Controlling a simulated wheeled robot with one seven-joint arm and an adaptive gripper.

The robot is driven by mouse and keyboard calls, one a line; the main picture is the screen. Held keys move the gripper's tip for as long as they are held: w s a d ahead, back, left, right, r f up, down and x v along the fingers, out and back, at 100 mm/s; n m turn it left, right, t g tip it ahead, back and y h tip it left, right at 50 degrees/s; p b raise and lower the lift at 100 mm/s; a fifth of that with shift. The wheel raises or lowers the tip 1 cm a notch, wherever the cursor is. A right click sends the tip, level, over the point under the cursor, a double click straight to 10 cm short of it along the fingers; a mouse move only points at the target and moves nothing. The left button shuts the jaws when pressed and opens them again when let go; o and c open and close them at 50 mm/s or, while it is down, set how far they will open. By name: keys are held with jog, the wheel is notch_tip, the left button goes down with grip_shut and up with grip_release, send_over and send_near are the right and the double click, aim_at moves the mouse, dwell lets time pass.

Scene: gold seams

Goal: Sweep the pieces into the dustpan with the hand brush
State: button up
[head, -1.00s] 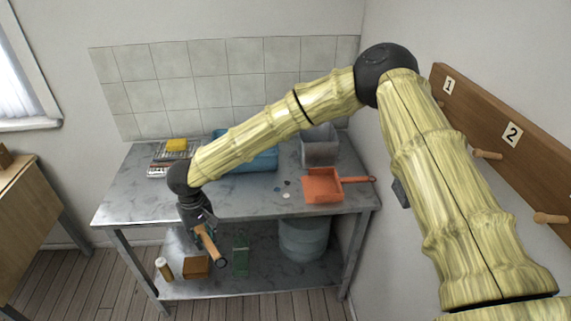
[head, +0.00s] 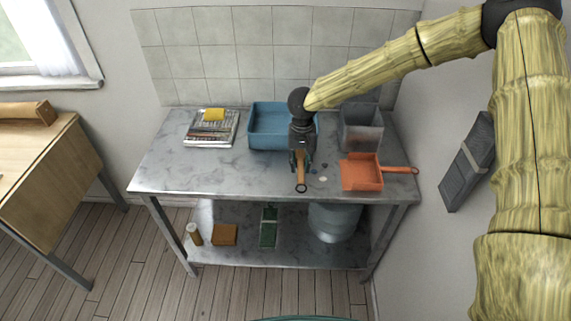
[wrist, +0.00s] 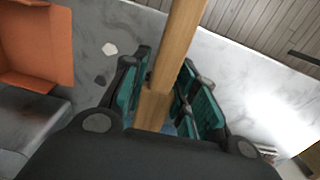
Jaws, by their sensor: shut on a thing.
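My gripper (head: 301,163) is shut on the wooden handle of the hand brush (head: 301,181), over the front middle of the grey table. In the wrist view the handle (wrist: 178,50) runs between the green finger pads of my gripper (wrist: 164,98). The bristles are hidden. The orange dustpan (head: 361,173) lies to the right, its handle pointing right. Small pieces lie between brush and dustpan: a white piece (head: 323,179) and dark ones, one (head: 324,166) farther back. The wrist view shows a white piece (wrist: 110,49), a dark grey piece (wrist: 100,79) and the dustpan (wrist: 40,40).
A blue tray (head: 262,142) stands behind my gripper, and a grey bin (head: 361,138) behind the dustpan. A yellow sponge (head: 213,114) rests on a stack (head: 211,138) at the back left. The table's left front is clear. The lower shelf holds several items.

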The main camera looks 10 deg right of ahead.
jog(key=shift+s+d+f, duration=0.15)
jog(key=shift+d, duration=0.2)
jog(key=shift+f+b, duration=0.6)
jog(key=shift+b, duration=0.15)
notch_tip(320, 180, down, 6)
jog(key=b, duration=0.6)
jog(key=shift+r, duration=0.25)
